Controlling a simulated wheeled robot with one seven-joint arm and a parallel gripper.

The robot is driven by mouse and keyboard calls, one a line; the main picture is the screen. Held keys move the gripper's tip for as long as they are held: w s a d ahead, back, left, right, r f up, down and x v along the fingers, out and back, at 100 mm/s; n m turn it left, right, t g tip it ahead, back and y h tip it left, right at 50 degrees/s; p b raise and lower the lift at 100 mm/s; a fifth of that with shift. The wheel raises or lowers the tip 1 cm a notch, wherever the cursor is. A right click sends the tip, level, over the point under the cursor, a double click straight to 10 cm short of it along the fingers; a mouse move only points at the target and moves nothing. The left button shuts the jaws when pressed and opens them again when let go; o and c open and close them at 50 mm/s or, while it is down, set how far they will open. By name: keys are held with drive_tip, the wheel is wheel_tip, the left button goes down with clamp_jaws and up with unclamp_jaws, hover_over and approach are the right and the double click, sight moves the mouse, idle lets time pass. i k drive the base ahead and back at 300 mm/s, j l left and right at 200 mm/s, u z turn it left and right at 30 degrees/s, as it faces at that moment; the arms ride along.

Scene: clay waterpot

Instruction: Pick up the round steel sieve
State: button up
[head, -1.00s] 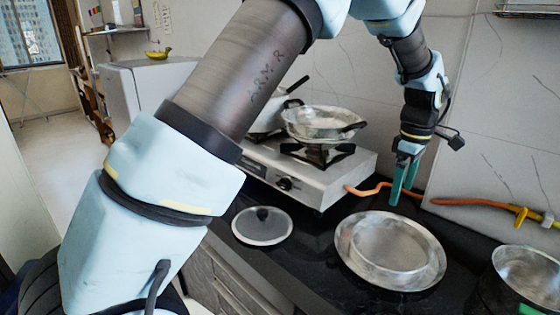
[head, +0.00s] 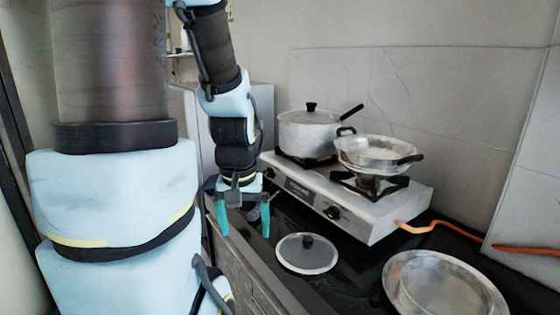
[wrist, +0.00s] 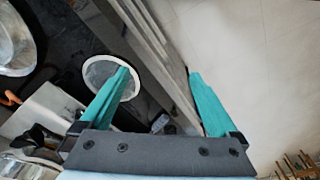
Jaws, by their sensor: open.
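A wide, shallow round steel vessel, which looks like the sieve (head: 440,288), lies on the black counter at the lower right of the head view, partly cut off by the frame edge. I cannot make out any mesh. A round steel shape, probably the same thing, is cut off at the upper left of the wrist view (wrist: 14,40). My gripper (head: 244,220) is open and empty, fingers pointing down, near the counter's front edge, well left of the steel vessel. Its teal fingers also show in the wrist view (wrist: 158,75).
A flat round lid (head: 300,262) with a dark knob lies between my gripper and the steel vessel. Behind stands a gas stove (head: 375,222) with a lidded pot (head: 305,135) and a two-handled pan (head: 375,160). An orange hose (head: 440,226) runs right. Floor (wrist: 245,70) lies beyond the counter edge.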

sight(467, 278)
drive_tip(key=i+j+z, duration=0.45)
drive_tip(key=z, duration=0.25)
drive_tip(key=i+j+z, duration=0.1)
drive_tip(key=j+z, duration=0.25)
drive_tip(key=j, duration=0.1)
